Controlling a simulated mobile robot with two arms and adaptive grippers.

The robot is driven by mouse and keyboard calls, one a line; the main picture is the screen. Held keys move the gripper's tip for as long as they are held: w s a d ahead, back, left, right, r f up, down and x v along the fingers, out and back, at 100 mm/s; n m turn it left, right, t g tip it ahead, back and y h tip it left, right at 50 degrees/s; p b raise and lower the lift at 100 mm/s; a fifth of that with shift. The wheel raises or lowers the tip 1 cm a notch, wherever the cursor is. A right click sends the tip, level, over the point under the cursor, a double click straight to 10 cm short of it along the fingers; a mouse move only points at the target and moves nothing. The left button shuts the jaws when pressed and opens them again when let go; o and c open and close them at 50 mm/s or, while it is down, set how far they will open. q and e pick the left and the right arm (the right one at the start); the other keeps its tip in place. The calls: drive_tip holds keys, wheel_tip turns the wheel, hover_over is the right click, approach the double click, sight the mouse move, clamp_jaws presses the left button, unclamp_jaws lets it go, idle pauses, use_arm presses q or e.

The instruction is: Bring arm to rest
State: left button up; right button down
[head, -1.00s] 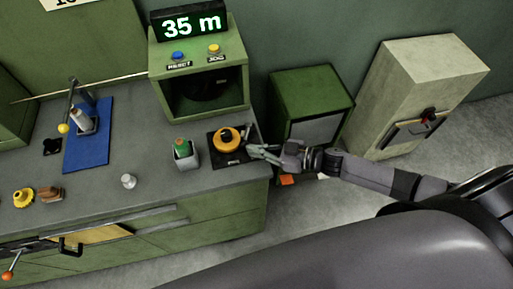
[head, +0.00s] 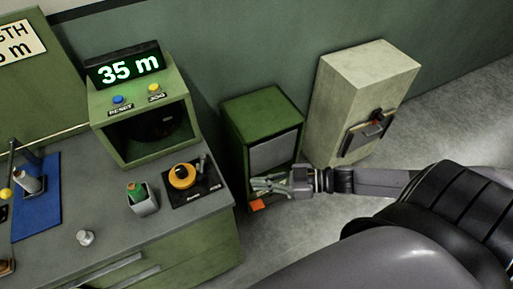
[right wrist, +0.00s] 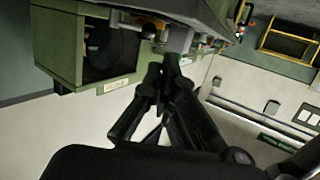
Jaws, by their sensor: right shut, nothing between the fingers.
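My right gripper (head: 268,186) is shut and empty in the head view. It is off the right end of the grey bench, in front of the green cabinet, with my arm coming in from the right. In the right wrist view its dark fingers (right wrist: 166,80) come together at the tips, with green equipment beyond them. The orange rotary knob (head: 182,176) on its black plate sits on the bench to the left of the gripper, apart from it. My left gripper does not show.
The grey bench (head: 60,250) carries a small cup with a green spool (head: 137,194), a metal knob (head: 85,237) and a green machine reading 35 m (head: 125,68). A green cabinet (head: 262,103) and a beige cabinet (head: 350,85) stand on the right. Floor is free at far right.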

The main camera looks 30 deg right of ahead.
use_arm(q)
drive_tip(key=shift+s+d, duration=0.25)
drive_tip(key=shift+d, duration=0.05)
